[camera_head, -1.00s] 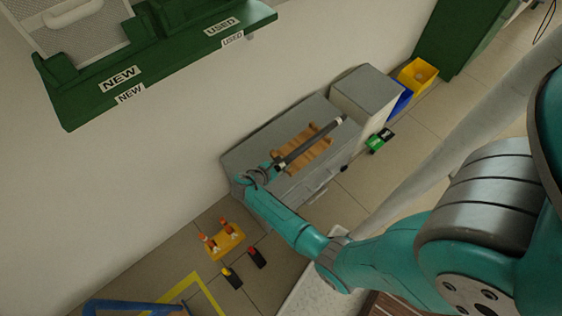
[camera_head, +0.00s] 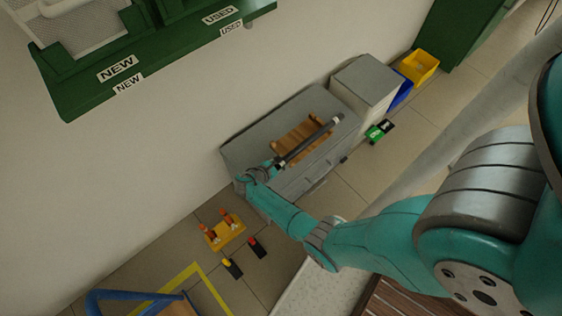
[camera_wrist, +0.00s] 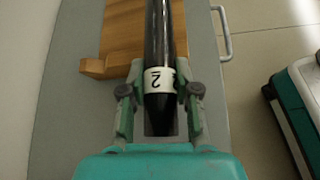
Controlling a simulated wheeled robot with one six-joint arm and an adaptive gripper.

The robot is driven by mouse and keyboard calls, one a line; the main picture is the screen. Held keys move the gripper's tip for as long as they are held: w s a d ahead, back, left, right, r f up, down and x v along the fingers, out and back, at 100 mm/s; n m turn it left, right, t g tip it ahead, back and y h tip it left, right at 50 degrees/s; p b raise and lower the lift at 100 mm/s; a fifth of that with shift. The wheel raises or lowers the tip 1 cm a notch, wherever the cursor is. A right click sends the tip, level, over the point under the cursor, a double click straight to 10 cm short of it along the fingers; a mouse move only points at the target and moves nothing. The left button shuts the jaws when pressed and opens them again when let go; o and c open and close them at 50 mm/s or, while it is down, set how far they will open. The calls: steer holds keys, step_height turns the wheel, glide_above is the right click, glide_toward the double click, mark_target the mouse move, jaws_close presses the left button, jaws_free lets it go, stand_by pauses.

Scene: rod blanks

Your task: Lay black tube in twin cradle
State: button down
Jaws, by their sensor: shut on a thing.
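The black tube (camera_head: 309,143) is held at one end by my gripper (camera_head: 279,162) and stretches up and right over the grey cabinet top. The twin cradle (camera_head: 292,139), a wooden piece, lies on the cabinet, partly hidden under the tube. In the wrist view my gripper (camera_wrist: 160,110) is shut on the tube (camera_wrist: 159,45) beside a white band marked 2. The cradle (camera_wrist: 120,35) shows there to the left of and beneath the tube. The tube appears above the cradle and offset toward its front side; I cannot tell the exact gap.
A grey box (camera_head: 366,84) stands at the cabinet's far end, with a blue bin (camera_head: 402,92) and a yellow bin (camera_head: 420,67) beyond. A cabinet handle (camera_wrist: 224,33) juts out at the front. A yellow stand (camera_head: 224,232) is on the floor.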

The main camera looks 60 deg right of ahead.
steer(key=c, duration=0.8)
jaws_free()
steer(key=shift+o, duration=0.2)
steer(key=v, duration=1.2)
steer(key=shift+s, duration=0.1)
